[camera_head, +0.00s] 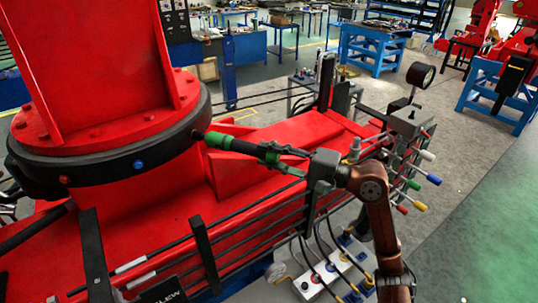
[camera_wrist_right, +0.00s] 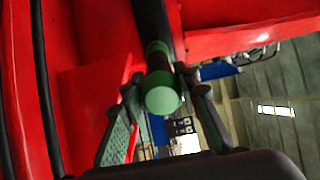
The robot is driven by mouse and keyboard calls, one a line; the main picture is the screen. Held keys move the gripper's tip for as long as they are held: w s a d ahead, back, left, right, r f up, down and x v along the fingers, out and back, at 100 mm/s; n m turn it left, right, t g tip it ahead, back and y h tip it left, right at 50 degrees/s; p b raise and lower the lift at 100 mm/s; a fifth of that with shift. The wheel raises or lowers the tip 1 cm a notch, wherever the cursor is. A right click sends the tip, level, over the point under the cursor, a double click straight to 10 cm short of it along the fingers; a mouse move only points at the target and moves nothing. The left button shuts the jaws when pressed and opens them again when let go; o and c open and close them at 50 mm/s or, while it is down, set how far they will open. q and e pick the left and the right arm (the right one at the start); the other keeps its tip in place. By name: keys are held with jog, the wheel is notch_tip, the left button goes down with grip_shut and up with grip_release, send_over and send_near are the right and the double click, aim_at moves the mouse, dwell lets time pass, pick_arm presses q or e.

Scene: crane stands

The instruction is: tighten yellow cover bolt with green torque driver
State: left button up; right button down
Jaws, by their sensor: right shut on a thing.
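The green torque driver (camera_head: 220,142) has a green section and a dark shaft. It lies roughly level, with its left end at the right side of the black ring (camera_head: 110,163) on the red crane. My right gripper (camera_head: 272,155) is shut on the driver. In the right wrist view, the driver's round green end (camera_wrist_right: 162,95) shows between the fingers. A blue bolt (camera_head: 138,164) and a red bolt (camera_head: 64,180) show on the ring. I cannot make out a yellow bolt on it; the driver's far end may hide it. My left gripper is not in view.
A red crane column (camera_head: 95,55) rises from the ring. A lever block (camera_head: 410,125) with coloured handles and a gauge (camera_head: 420,75) stand to the right. A white button box (camera_head: 335,272) with cables is below my right arm. Blue workbenches (camera_head: 375,50) stand farther back.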

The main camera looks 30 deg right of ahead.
pick_arm(q)
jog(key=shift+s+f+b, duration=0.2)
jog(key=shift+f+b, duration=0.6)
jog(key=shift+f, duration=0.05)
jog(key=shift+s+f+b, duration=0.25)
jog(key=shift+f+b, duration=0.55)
jog(key=shift+b, duration=0.05)
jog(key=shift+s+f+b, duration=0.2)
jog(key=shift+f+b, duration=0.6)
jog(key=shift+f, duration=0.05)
dwell(5.5)
